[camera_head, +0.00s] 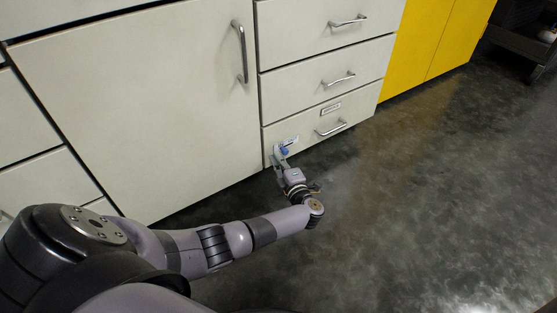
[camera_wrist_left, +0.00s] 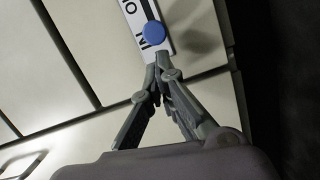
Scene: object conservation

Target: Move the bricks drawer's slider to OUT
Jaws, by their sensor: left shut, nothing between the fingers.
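The slider is a white plate (camera_wrist_left: 163,42) with black lettering and a dark slot, on the lower left of the bottom drawer front (camera_head: 306,131). Its round blue knob (camera_wrist_left: 154,32) also shows in the head view (camera_head: 284,150). In the left wrist view the knob sits at the slot's end beside letters that look like IN; an O shows further up the plate. My left gripper (camera_wrist_left: 159,64) is shut and empty, its tips at the plate's lower end, just below the knob. I cannot tell whether they touch it. My right gripper is not in view.
The bottom drawer has a bar handle (camera_head: 331,128) and a small label (camera_head: 331,109), too small to read. Closed drawers are above it, a large cabinet door (camera_head: 140,100) to the left, yellow cabinets (camera_head: 425,40) to the right. The dark floor (camera_head: 430,200) is clear.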

